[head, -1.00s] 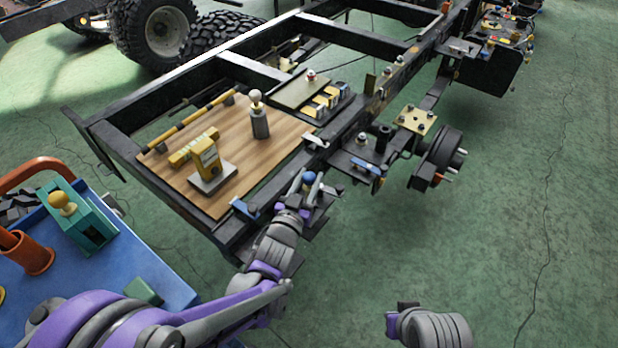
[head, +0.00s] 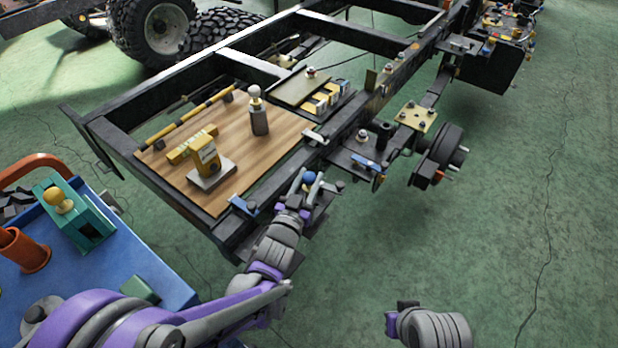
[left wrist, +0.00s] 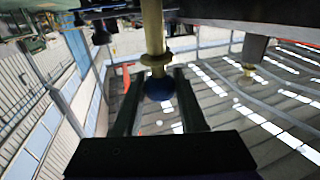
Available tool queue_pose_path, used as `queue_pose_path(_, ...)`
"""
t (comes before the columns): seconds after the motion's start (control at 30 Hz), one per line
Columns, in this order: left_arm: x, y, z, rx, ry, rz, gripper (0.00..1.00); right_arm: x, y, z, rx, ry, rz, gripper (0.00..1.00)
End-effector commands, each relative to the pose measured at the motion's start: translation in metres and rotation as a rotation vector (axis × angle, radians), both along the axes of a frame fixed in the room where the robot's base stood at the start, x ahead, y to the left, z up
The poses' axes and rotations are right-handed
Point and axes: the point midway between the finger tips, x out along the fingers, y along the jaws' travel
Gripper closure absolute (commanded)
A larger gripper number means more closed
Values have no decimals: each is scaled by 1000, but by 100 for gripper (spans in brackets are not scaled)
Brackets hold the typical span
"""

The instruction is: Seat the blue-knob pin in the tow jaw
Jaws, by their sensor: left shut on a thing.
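The blue-knob pin shows its round blue knob (head: 309,177) at the near corner of the chassis frame. My left gripper (head: 307,185) is shut on it, one finger on each side of the knob. In the left wrist view the blue knob (left wrist: 159,88) sits between my fingers, with a brass collar and shaft (left wrist: 152,28) running out past the top edge among dark metal parts. The dark tow jaw (head: 325,198) is mostly hidden behind my gripper; I cannot tell how deep the shaft sits. My right gripper (head: 403,305) is low in the head view, apart from the frame, its fingers unclear.
A wooden board (head: 225,160) on the chassis carries a yellow tool on a grey block (head: 208,165) and a white-topped post (head: 258,112). A blue cart (head: 130,265) stands at left. A wheel hub (head: 440,158) is at right; the green floor beyond is clear.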

Motion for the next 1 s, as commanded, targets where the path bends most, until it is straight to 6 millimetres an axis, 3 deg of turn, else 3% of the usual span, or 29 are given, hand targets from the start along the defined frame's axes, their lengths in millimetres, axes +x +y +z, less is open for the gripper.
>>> queue_pose_path(0.7, 0, 0, -5, -1, 0, 0, 100, 1, 0, -5, 0, 1, 0, 100)
queue_pose_path(0.73, 0, 0, -5, -1, 0, 0, 54, 1, 0, -5, 0, 1, 0, 100)
queue_pose_path(0.9, 0, 0, -6, -1, 1, 0, 24, 1, 0, -5, 0, 1, 0, 100)
queue_pose_path(1.0, 0, 0, -6, -1, 1, 0, 24, 1, 0, -5, 0, 1, 0, 100)
